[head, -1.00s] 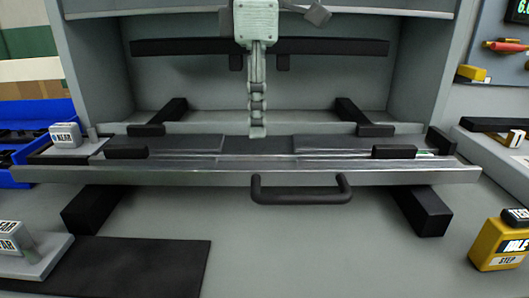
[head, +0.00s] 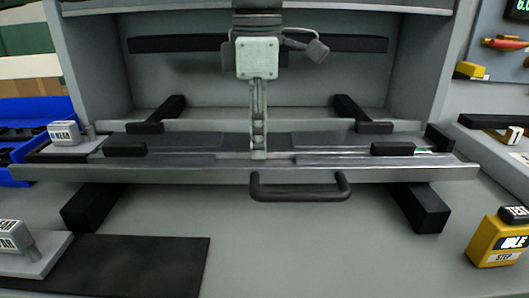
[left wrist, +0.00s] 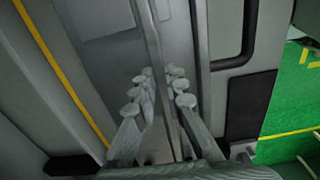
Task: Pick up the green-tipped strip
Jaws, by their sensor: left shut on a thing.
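The green-tipped strip (head: 340,158) lies long and thin across the wide grey tray (head: 400,174). A small green spot shows at its right end, beside the right black block. My left gripper (head: 258,153) comes down from above at about the middle of the tray and is shut on the strip. In the left wrist view, the fingers (left wrist: 161,92) stand on both sides of the narrow strip, which runs up the picture between them. The exact contact is partly hidden by the fingers. My right gripper is in neither view.
The tray has a black handle (head: 300,192) in front and black blocks (head: 392,149) on top. A yellow station (head: 497,242) stands at right, a blue bin (head: 38,113) at left.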

